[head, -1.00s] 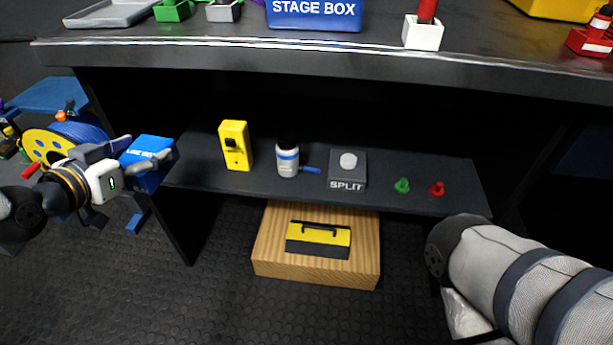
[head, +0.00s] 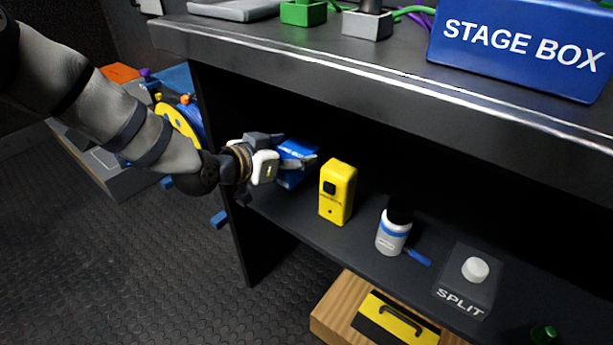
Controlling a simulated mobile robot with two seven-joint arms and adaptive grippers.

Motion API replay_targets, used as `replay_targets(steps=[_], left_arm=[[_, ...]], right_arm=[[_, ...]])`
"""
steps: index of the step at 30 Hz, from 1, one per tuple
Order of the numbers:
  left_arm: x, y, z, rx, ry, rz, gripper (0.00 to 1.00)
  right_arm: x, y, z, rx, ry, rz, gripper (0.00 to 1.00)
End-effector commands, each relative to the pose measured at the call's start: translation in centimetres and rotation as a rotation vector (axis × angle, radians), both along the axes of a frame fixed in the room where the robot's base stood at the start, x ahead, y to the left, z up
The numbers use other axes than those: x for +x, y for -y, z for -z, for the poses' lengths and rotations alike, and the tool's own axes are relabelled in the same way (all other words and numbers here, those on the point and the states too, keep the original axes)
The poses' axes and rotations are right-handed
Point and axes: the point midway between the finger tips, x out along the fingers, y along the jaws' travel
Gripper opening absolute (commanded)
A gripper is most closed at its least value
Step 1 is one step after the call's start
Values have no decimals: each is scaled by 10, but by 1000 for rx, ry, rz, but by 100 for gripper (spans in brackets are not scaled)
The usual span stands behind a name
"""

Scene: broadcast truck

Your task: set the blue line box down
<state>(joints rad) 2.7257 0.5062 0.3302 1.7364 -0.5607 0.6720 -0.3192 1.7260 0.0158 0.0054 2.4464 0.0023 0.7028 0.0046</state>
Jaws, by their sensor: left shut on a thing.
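The blue line box (head: 292,165) is in the head view, at the left end of the dark shelf (head: 290,213) under the desk. My left gripper (head: 298,157) is shut on it, with fingers at its top and side. The box is just left of a yellow device (head: 337,192). I cannot tell whether its underside touches the shelf, since the gripper and the shelf's shadow hide part of it. My right gripper is not in view.
On the shelf stand a white bottle (head: 393,233) and a grey SPLIT box (head: 466,284). The desk edge (head: 380,75) overhangs the shelf. A STAGE BOX (head: 520,45) sits on top. A wooden crate (head: 330,318) is below.

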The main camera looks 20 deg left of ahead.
Motion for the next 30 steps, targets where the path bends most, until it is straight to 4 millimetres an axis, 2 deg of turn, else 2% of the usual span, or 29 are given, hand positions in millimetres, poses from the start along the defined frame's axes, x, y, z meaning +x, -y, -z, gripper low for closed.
replay_targets(steps=[6,17,18,20,30], left_arm=[[1,0,46,-3,-1,0,23],[1,1,48,-1,4,0,23],[0,0,49,-1,2,0,67],[0,0,48,-1,2,0,80],[0,0,46,-1,3,0,82]], right_arm=[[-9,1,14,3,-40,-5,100],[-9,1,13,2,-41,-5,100],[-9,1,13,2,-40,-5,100],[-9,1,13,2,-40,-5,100],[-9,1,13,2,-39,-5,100]])
